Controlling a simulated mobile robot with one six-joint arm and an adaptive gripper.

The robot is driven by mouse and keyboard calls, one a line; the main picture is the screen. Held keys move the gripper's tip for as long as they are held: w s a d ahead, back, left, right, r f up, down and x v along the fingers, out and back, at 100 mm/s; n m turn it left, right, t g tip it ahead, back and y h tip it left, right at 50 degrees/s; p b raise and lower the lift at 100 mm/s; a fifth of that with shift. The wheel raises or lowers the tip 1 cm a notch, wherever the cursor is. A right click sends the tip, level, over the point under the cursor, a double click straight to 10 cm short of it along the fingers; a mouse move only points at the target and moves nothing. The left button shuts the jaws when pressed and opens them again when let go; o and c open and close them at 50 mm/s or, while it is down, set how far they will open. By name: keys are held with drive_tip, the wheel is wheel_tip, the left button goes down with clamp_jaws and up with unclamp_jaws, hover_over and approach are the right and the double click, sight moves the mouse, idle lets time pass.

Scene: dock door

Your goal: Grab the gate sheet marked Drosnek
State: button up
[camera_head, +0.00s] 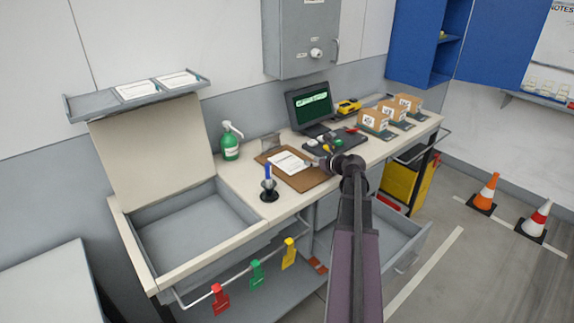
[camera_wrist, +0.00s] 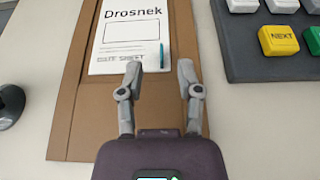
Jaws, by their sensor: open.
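The gate sheet marked Drosnek (camera_wrist: 125,30) is a white page with black print and a teal pen on its right side. It lies on a brown board (camera_wrist: 75,110) on the bench. In the head view the sheet (camera_head: 289,162) lies on the same brown board (camera_head: 301,181), mid-bench. My gripper (camera_wrist: 158,68) is open and empty. In the wrist view its fingertips are over the sheet's lower right part and the board's right edge. I cannot tell how high they are. In the head view my gripper (camera_head: 326,164) is small, just right of the sheet.
A dark keypad (camera_wrist: 270,60) with a yellow NEXT key lies right of the board. A blue pen in a stand (camera_head: 268,186) and a green bottle (camera_head: 229,144) stand to the left. A laptop (camera_head: 310,105) stands behind. More white sheets (camera_head: 137,89) lie on the raised shelf.

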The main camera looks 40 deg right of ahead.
sight(288, 160)
drive_tip(key=shift+b+x, duration=1)
drive_tip(key=shift+x, duration=1.6)
clamp_jaws()
